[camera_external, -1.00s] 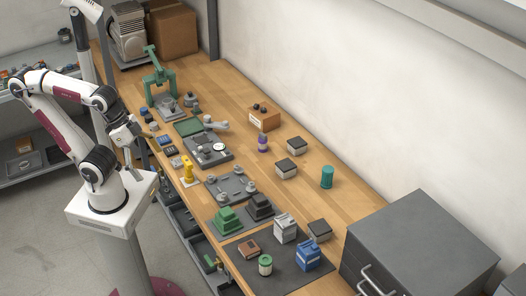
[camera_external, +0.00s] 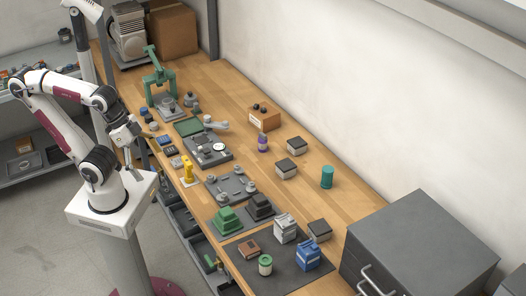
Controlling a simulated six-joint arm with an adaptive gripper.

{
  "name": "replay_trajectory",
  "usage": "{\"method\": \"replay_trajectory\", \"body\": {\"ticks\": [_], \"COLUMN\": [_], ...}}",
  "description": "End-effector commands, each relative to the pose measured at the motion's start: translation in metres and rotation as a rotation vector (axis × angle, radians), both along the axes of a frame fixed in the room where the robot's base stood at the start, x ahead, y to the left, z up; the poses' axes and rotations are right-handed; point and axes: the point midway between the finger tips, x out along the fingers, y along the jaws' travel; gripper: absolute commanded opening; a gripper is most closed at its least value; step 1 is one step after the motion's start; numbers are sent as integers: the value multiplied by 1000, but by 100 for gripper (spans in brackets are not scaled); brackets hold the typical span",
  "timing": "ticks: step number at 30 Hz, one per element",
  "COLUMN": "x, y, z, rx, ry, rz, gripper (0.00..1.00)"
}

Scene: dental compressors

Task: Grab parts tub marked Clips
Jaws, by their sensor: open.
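My gripper (camera_external: 129,160) is open and points down at the bench's left edge. It is well apart from all of these tubs, and its fingertips are small and hard to make out.
A green stand (camera_external: 160,80), grey fixture plates (camera_external: 232,185) and a yellow tool (camera_external: 187,170) lie along the near side. A teal cylinder (camera_external: 327,177) and a purple bottle (camera_external: 262,142) stand upright. A grey cabinet (camera_external: 420,245) bounds the right end. Bare wood lies along the wall.

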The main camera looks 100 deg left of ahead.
Motion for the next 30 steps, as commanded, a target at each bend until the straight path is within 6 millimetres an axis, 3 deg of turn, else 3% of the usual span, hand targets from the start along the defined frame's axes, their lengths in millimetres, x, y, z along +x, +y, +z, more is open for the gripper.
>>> {"method": "replay_trajectory", "body": {"ticks": [1, 3, 19, 23, 30], "x": [0, 0, 9, 25, 77], "y": [0, 0, 1, 4, 15], "z": [0, 0, 3, 7, 19], "rx": [0, 0, -3, -9, -24], "ry": [0, 0, -9, -26, -84], "rz": [0, 0, 8, 20, 66], "gripper": [84, 66, 65, 65, 65]}}
